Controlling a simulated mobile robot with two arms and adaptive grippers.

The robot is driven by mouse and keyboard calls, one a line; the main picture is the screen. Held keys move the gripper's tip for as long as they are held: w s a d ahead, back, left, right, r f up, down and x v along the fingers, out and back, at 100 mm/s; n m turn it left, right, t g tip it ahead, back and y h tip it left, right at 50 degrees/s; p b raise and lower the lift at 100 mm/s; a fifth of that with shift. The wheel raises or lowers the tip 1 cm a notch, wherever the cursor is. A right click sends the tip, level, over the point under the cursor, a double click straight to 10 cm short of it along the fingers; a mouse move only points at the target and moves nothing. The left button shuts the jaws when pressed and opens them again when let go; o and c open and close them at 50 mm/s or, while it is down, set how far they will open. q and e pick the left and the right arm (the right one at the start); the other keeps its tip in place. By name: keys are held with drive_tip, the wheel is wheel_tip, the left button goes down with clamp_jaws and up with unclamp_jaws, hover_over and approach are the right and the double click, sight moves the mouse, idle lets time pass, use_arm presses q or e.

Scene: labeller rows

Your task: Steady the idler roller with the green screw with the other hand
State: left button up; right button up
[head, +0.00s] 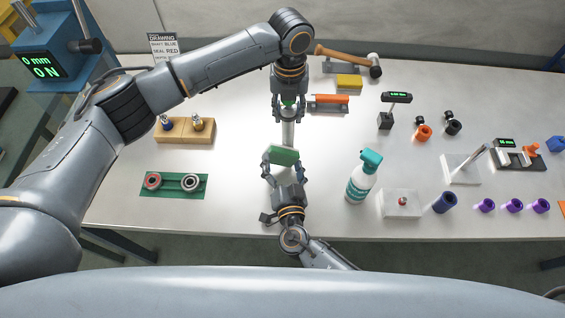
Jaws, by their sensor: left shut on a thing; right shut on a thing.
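The idler roller is a pale grey cylinder (288,134) in the middle of the table in the head view. My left gripper (288,115) comes down over its far end and is shut on it. A small green part (288,102), which may be the green screw, shows between the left fingers, mostly hidden. My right gripper (282,164) is at the near end of the roller, shut on a green block (284,155). The block overlaps the roller's near end in the picture; I cannot tell whether they touch.
A spray bottle (358,186) and a white block with a red knob (402,204) stand to the right. A green bearing tray (158,192) and a wooden block (178,136) lie left. An orange-handled tool (328,101) and hammer (345,57) lie behind. Bare table separates them.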

sight(297, 158)
drive_tip(key=shift+w, duration=0.1)
drive_tip(key=shift+d, duration=2.05)
drive_tip(key=shift+w+a, duration=0.2)
drive_tip(key=shift+a, duration=1.9)
drive_tip(key=shift+r, duration=0.1)
drive_tip(key=shift+a+f+v, duration=0.1)
drive_tip(key=shift+a+v, duration=0.1)
drive_tip(key=shift+v, duration=1)
drive_tip(key=shift+a+f+v, duration=0.15)
drive_tip(key=shift+a+v, duration=0.05)
drive_tip(key=shift+v, duration=0.95)
drive_tip(key=shift+a+f+v, duration=0.1)
drive_tip(key=shift+a+v, duration=0.1)
drive_tip(key=shift+v, duration=1)
drive_tip(key=shift+f, duration=0.1)
